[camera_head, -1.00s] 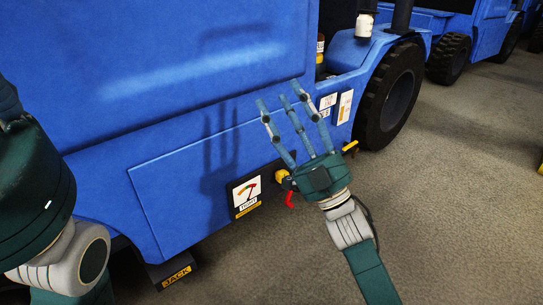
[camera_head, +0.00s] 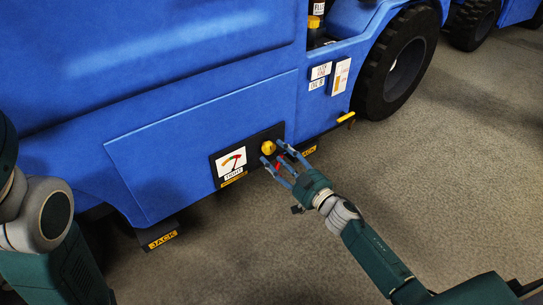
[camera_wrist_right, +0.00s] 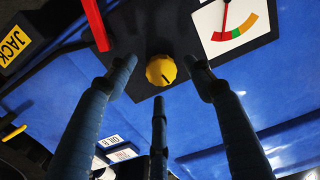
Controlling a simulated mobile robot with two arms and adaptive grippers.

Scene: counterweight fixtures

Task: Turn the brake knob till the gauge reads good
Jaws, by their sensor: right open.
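The yellow brake knob (camera_head: 268,148) sits on a black plate on the blue vehicle's lower side. In the right wrist view the knob (camera_wrist_right: 161,70) shows a dark pointer mark. The gauge (camera_head: 231,162) is left of the knob; its needle points into the red zone and its label seems to read TIGHT. In the wrist view the gauge (camera_wrist_right: 232,22) also has its needle on red. My right gripper (camera_head: 283,155) is open, its three fingers spread around the knob's front, apparently not touching it. Only part of my left arm shows; its gripper is out of view.
A red lever (camera_wrist_right: 95,24) is beside the knob on the plate. A yellow JACK label (camera_head: 162,239) marks a bracket at lower left. A yellow handle (camera_head: 346,117) and a wheel (camera_head: 397,62) lie to the right. The floor at right is clear.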

